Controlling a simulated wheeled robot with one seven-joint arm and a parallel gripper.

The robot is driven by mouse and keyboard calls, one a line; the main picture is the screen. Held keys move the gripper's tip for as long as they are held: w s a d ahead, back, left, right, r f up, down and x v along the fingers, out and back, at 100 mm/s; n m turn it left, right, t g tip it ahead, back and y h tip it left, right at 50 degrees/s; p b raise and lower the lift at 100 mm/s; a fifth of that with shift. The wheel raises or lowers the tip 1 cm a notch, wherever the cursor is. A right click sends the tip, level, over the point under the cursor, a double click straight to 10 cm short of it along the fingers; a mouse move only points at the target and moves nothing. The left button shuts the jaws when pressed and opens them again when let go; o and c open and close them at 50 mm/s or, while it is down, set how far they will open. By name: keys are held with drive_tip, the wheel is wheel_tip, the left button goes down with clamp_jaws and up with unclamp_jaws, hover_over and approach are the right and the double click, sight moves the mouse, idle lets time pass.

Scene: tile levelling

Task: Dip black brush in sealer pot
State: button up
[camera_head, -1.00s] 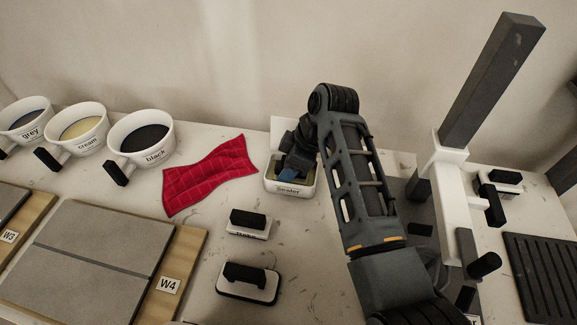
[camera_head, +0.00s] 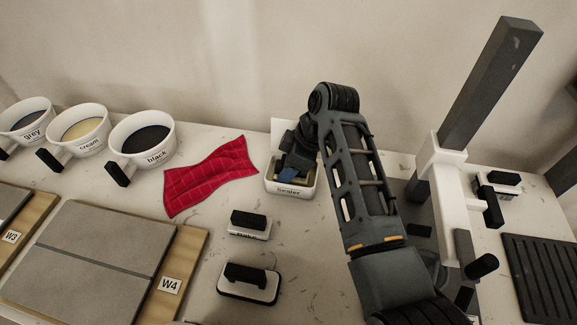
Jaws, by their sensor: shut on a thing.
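The sealer pot (camera_head: 291,191) is a small white container labelled "Sealer" near the back middle of the worktop. My gripper (camera_head: 290,172) points down over and into the pot's opening, with a blue patch showing at its end. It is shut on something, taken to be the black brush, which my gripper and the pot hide. I cannot tell how deep the brush sits in the sealer.
White pots labelled grey (camera_head: 25,122), cream (camera_head: 78,131) and black (camera_head: 142,139) stand at the back left. A red cloth (camera_head: 211,175) lies beside the sealer pot. Two black-handled tools (camera_head: 250,222) (camera_head: 250,284) lie in front. A white stand with a dark post (camera_head: 492,80) rises at right.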

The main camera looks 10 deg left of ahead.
sight(284, 156)
wheel_tip(284, 156, up, 6)
drive_tip(key=p, duration=0.4)
drive_tip(key=shift+r, duration=2.65)
